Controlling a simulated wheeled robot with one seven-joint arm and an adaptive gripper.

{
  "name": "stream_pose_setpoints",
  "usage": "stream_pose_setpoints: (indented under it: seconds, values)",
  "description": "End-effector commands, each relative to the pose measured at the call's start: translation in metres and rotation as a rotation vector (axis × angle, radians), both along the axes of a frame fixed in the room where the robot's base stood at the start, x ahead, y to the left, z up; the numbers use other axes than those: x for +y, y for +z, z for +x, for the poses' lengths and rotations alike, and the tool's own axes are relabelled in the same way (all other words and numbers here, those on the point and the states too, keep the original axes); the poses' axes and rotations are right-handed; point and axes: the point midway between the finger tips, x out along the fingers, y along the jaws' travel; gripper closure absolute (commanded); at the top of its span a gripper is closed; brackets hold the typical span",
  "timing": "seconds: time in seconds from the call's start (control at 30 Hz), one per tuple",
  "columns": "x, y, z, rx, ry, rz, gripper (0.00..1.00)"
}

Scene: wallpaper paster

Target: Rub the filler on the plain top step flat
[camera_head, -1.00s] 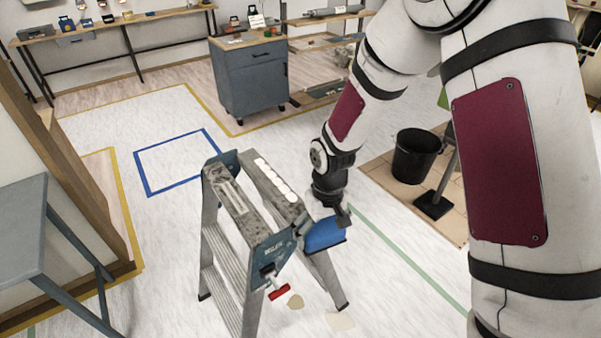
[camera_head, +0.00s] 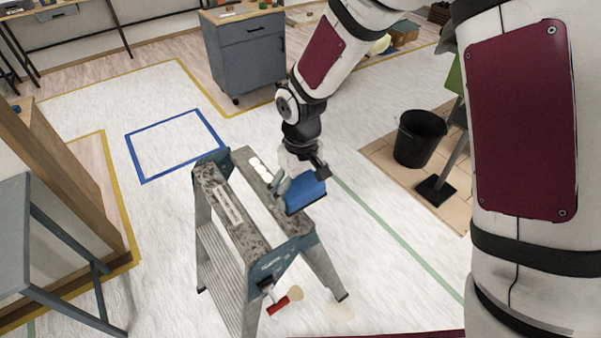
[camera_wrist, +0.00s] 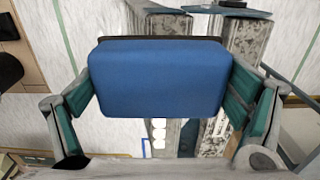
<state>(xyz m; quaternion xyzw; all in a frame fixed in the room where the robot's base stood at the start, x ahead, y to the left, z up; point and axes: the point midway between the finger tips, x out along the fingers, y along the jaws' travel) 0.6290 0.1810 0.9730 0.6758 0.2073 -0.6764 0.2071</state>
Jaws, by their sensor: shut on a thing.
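A stepladder has two speckled grey top steps. The left one bears a long label (camera_head: 229,205). The plain top step (camera_head: 240,155) on the right carries white filler (camera_head: 260,170) in round dabs, which also shows in the wrist view (camera_wrist: 158,131). My gripper (camera_head: 296,182) is shut on a blue block (camera_head: 306,193). In the wrist view my gripper (camera_wrist: 160,92) has its teal fingers on either side of the block (camera_wrist: 160,78). The block is at the plain step, nearer than the visible dabs. I cannot tell whether it touches the step. Part of the step is hidden.
A black bucket (camera_head: 420,138) stands to the right, a grey-blue cabinet (camera_head: 246,58) behind. A grey table (camera_head: 25,235) is at left. The floor around the ladder is mostly clear.

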Motion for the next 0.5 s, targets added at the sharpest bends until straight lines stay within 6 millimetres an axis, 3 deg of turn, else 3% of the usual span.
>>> stream_pose_setpoints:
  seconds: [0.5]
  values:
    - [-0.0013,-0.0049,-0.0017,0.000,0.000,0.000,0.38]
